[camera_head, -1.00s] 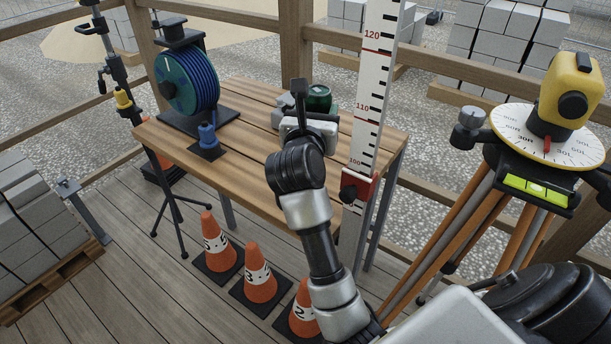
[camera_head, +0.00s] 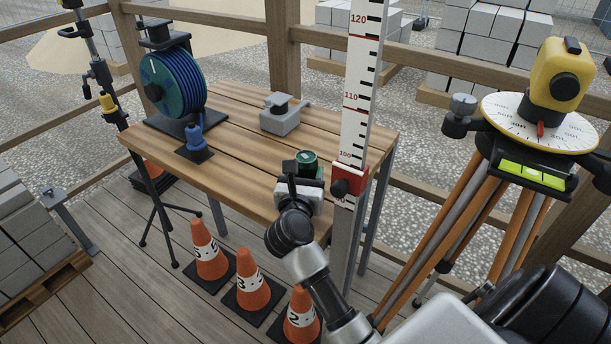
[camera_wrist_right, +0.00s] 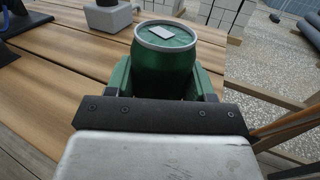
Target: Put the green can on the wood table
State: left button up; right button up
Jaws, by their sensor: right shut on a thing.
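The green can (camera_head: 308,160) is upright between the fingers of my right gripper (camera_head: 307,172), which is shut on it. The right wrist view shows the can (camera_wrist_right: 165,62) close up, with a grey rim and a small pale label on its lid. The gripper's green fingers (camera_wrist_right: 207,85) stand on both sides of it. The can is at the front right part of the wood table (camera_head: 240,165). Its base is hidden, so I cannot tell whether it touches the boards. My left gripper is not in view.
A grey block-shaped device (camera_head: 280,120) stands behind the can. A blue hose reel (camera_head: 172,82) and a small blue item (camera_head: 195,138) are on the table's left. A tall measuring staff (camera_head: 357,100) stands close at the can's right. Orange cones (camera_head: 252,283) stand below the front edge.

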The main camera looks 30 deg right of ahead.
jog(key=shift+f, duration=0.2)
jog(key=o, duration=0.9)
jog(key=shift+r, duration=0.1)
jog(key=shift+r, duration=0.3)
jog(key=v, duration=0.6)
jog(key=shift+s+a+f+b, duration=0.15)
jog(key=shift+s+a+b, duration=0.1)
jog(key=shift+b, duration=0.15)
jog(key=shift+s+a, duration=0.35)
